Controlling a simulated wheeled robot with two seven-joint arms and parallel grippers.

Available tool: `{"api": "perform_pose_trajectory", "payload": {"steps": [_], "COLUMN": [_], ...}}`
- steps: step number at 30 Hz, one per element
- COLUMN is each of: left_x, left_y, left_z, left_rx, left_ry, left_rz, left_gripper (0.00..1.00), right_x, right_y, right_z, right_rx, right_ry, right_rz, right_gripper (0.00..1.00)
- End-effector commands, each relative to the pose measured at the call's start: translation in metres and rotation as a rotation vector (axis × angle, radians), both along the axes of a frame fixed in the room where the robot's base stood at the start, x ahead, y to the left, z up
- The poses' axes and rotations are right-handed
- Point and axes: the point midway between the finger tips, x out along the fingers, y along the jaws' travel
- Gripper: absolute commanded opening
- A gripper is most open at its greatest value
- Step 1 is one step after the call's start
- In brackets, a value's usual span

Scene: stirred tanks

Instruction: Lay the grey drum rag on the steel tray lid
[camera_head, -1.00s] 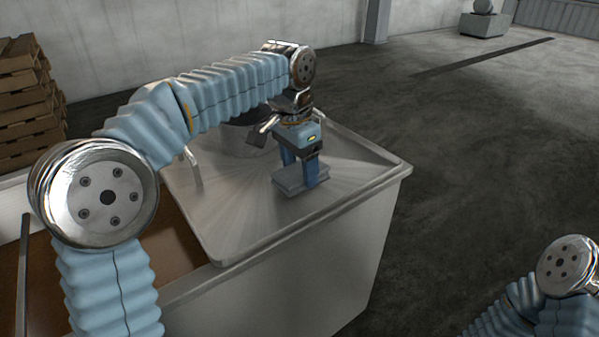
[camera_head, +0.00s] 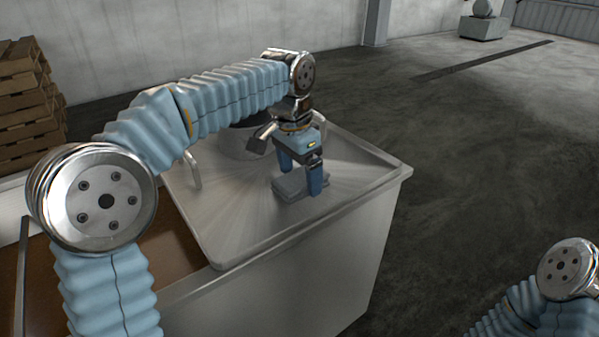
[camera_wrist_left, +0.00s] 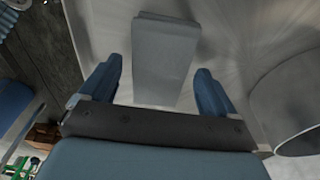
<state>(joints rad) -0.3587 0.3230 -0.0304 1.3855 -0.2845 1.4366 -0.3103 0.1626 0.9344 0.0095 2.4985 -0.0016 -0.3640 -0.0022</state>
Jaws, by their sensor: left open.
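The grey drum rag (camera_head: 288,187) is a folded flat pad lying on the steel tray lid (camera_head: 235,225), towards the lid's right side. It also shows in the left wrist view (camera_wrist_left: 163,55), flat on the brushed metal. My left gripper (camera_head: 299,176) is open just above the rag, pointing down, with one blue finger to each side of it. In the left wrist view the fingers (camera_wrist_left: 159,75) stand apart from the rag's edges. Only part of my right arm shows at the lower right; its gripper is out of view.
A grey cylinder (camera_head: 245,145) stands on the lid behind my left gripper. A bent metal handle (camera_head: 193,170) rises at the lid's left. Stacked wooden pallets (camera_head: 28,105) stand at the far left. Open concrete floor (camera_head: 480,150) lies to the right.

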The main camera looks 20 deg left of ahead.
Motion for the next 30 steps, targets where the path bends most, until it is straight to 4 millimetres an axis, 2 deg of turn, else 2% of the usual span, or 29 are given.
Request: {"api": "perform_pose_trajectory", "payload": {"steps": [12, 15, 20, 30], "left_x": [-0.008, -0.009, -0.011, -0.011], "left_y": [0.006, 0.007, 0.008, 0.008], "left_z": [0.090, 0.105, 0.117, 0.118], "left_rx": [-0.002, -0.001, -0.001, 0.000], "left_ry": [-0.004, -0.003, -0.001, 0.000], "left_rz": [-0.001, -0.001, 0.000, 0.000], "left_gripper": [0.90, 0.90, 0.90, 0.90], "right_x": [-0.003, -0.004, -0.004, -0.005], "right_y": [0.008, 0.010, 0.011, 0.011], "right_z": [0.027, 0.031, 0.034, 0.033], "right_rx": [0.012, 0.014, 0.016, 0.016], "right_ry": [0.006, 0.006, 0.008, 0.008], "right_rz": [0.014, 0.017, 0.019, 0.020], "right_gripper": [0.45, 0.45, 0.45, 0.45]}}
